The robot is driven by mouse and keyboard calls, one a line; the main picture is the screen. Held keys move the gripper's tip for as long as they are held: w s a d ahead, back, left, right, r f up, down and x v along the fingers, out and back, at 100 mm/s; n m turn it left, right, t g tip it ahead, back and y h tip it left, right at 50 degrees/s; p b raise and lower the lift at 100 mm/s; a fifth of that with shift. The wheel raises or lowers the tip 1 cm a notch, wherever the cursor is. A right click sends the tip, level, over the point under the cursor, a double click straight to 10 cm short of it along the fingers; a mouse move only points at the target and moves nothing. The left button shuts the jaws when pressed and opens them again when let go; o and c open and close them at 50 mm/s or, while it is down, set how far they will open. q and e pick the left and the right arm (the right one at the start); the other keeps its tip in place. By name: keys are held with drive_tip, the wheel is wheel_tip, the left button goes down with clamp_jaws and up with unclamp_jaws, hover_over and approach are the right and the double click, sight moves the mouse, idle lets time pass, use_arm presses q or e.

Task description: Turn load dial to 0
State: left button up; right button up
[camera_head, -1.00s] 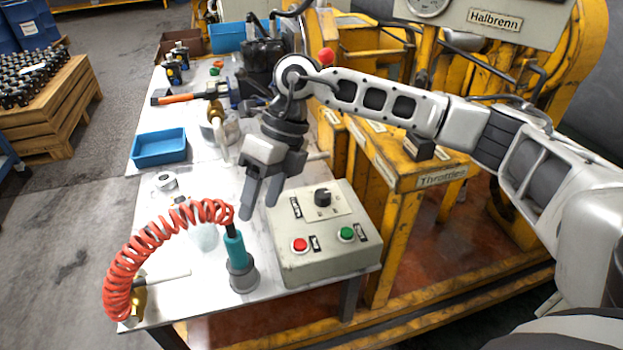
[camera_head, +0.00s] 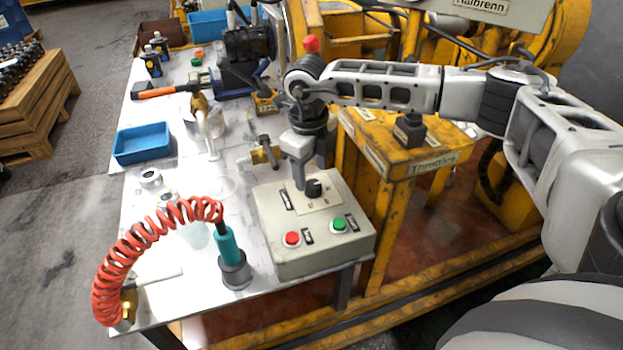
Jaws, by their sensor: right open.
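The load dial appears to be the black knob (camera_head: 314,188) on top of the grey control box (camera_head: 320,255); its marks are too small to read. The box also has a red button (camera_head: 291,239) and a green button (camera_head: 339,224). My right gripper (camera_head: 303,184) points down at the knob from behind it. Its fingers are open, with the fingertips close to the knob; whether they touch it I cannot tell. My left gripper is not in view.
A red coiled hose (camera_head: 130,245) with a teal tool (camera_head: 232,250) stands left of the box. A blue tray (camera_head: 142,144) lies farther left. A yellow throttle stand (camera_head: 415,160) stands right of the box, under my right arm.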

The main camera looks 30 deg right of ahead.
sight(312, 184)
drive_tip(key=shift+f, duration=1.85)
drive_tip(key=c, duration=1)
drive_tip(key=shift+o, duration=0.2)
